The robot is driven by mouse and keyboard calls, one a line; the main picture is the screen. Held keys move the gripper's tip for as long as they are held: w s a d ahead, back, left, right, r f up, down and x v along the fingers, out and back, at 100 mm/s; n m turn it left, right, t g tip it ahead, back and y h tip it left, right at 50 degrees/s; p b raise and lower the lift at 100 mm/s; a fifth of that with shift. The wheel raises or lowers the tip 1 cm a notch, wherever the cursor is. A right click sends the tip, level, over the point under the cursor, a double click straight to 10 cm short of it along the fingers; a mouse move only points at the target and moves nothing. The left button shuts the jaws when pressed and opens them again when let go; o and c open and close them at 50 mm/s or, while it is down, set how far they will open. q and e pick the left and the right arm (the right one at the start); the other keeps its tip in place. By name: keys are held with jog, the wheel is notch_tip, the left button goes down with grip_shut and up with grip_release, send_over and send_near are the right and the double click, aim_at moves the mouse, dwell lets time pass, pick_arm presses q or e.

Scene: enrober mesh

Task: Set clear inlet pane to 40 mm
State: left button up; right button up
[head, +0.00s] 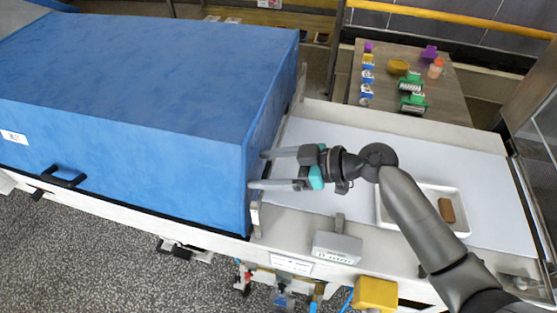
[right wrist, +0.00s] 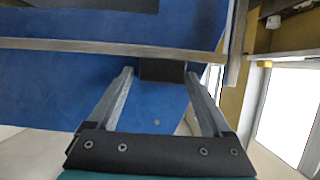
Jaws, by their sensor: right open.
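The inlet end of the blue enrober hood (head: 150,100) faces the white belt. The clear pane itself is hard to make out in the head view; an upright post (head: 255,215) stands at the near side of the inlet. My right gripper (head: 258,169) is open at the hood's end face, fingers pointing left. In the right wrist view, a dark block (right wrist: 162,70) shows between the open fingertips (right wrist: 160,74), below a long grey-brown bar (right wrist: 80,45). I cannot tell whether the fingers touch the block. No scale reading is legible. My left gripper is out of view.
A white tray (head: 384,212) holding a brown block (head: 447,210) sits on the white belt (head: 320,135) under my right arm. A grey box (head: 338,247) is on the near rail. A back table (head: 385,60) carries several small coloured items.

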jog(key=shift+s+a+f, duration=0.1)
jog(key=shift+s+f, duration=0.1)
